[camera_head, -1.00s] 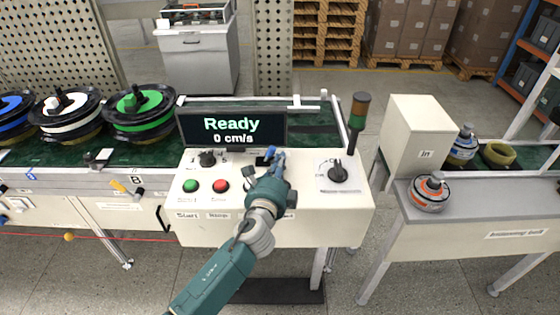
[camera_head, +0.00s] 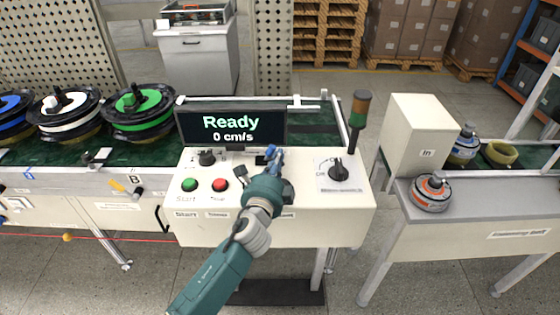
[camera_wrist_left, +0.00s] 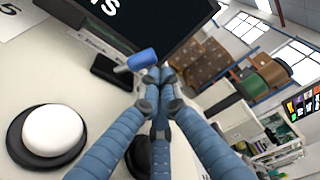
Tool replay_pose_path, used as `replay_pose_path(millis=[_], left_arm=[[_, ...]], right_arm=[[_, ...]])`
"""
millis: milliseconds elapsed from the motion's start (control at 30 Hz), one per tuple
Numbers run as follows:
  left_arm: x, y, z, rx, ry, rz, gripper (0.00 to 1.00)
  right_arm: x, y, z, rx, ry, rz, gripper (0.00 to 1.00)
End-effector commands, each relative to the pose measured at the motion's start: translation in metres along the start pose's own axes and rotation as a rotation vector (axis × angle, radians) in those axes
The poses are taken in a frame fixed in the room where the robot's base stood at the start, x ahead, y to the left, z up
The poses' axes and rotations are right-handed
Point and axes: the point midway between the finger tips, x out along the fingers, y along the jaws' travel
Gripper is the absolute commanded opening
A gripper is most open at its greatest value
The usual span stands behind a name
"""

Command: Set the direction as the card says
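My left gripper (camera_head: 268,160) is over the middle of the white control panel (camera_head: 230,233). In the left wrist view its blue fingers (camera_wrist_left: 158,78) come together at the tips, with nothing seen between them. A small lever with a blue cap (camera_wrist_left: 143,59) on a black base stands just beyond the tips; I cannot tell whether they touch. A black rotary knob (camera_head: 338,172) sits on a white marked plate at the panel's right; its marks are too small to read surely. The display (camera_head: 231,125) reads "Ready" and "0 cm/s". No card is clearly identifiable. My right gripper is out of view.
Green (camera_head: 190,185) and red (camera_head: 220,185) buttons and a black dial (camera_head: 207,158) are left of my gripper. A white button (camera_wrist_left: 52,131) is close to its fingers. A signal lamp (camera_head: 358,108) stands at the back right.

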Motion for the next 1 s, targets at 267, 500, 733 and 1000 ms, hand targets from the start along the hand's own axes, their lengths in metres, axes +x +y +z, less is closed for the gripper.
replay_pose_path(millis=[267,500,733,1000], left_arm=[[-0.001,0.000,0.003,-0.065,0.001,-0.014,0.00],[-0.002,-0.001,0.007,-0.147,0.000,-0.034,0.00],[-0.003,-0.003,0.013,-0.244,-0.001,-0.056,0.00],[-0.004,-0.005,0.017,-0.326,-0.001,-0.074,0.00]], right_arm=[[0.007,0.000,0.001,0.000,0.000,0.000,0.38],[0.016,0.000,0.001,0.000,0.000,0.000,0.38],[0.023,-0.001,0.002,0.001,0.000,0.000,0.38],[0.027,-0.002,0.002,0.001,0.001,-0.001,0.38]])
